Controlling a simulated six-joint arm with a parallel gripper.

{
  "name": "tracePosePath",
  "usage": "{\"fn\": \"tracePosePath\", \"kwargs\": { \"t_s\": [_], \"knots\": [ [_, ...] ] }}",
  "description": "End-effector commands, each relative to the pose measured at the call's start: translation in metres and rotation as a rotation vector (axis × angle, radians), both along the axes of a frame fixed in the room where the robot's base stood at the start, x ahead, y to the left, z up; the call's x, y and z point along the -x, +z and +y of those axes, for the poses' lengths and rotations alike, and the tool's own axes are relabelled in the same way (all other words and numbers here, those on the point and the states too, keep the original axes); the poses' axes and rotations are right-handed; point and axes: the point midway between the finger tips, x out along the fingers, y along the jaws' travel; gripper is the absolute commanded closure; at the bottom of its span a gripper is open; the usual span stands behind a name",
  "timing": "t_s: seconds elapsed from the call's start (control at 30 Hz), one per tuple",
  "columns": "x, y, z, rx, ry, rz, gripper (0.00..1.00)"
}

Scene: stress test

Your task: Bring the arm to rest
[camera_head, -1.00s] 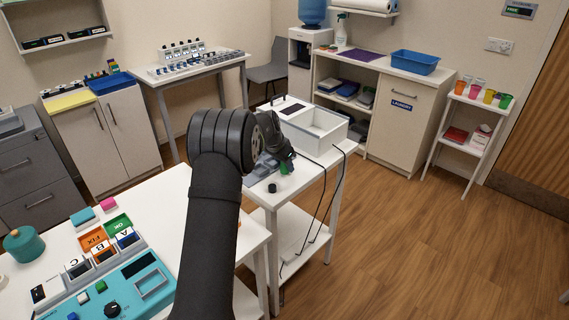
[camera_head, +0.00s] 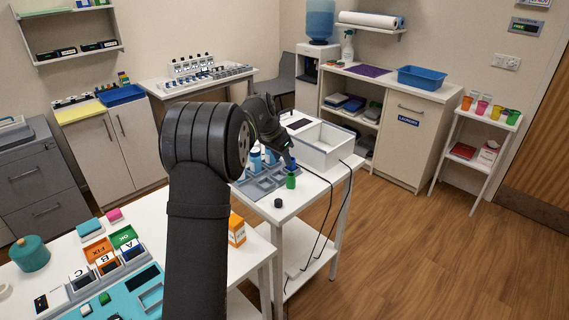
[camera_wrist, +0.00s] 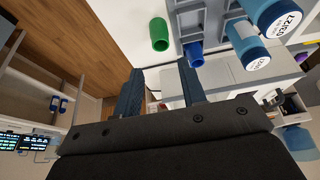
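My gripper (camera_wrist: 160,84) shows in the wrist view with its two dark fingers apart and nothing between them. In the head view my dark arm reaches from the bottom centre towards the white cart (camera_head: 306,203), and the gripper end (camera_head: 287,158) is over its top, partly hidden by my own arm. A green cylinder (camera_head: 291,181) stands on the cart close to the gripper. It also shows in the wrist view (camera_wrist: 159,34), beyond the fingertips and apart from them.
A grey tray (camera_head: 262,186) with blue-capped bottles (camera_head: 256,160) sits on the cart, beside a white open box (camera_head: 325,146). A black knob-like piece (camera_head: 278,203) lies near the edge. Black cables hang off the cart's right side. Floor to the right is clear.

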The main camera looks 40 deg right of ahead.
Motion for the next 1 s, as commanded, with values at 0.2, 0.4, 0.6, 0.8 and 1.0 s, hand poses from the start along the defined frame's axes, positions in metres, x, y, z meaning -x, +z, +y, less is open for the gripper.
{"fn": "tracePosePath", "kwargs": {
  "t_s": [0.2, 0.4, 0.6, 0.8, 1.0],
  "knots": [
    [0.000, 0.002, 0.001, -0.001, 0.000, 0.000, 0.62],
    [0.000, -0.001, 0.000, -0.001, 0.000, 0.001, 0.62],
    [0.001, -0.022, -0.008, -0.003, -0.001, 0.002, 0.62],
    [0.001, -0.058, -0.023, -0.004, -0.001, 0.002, 0.62],
    [0.001, -0.095, -0.039, -0.004, 0.000, 0.001, 0.62]
  ]
}}
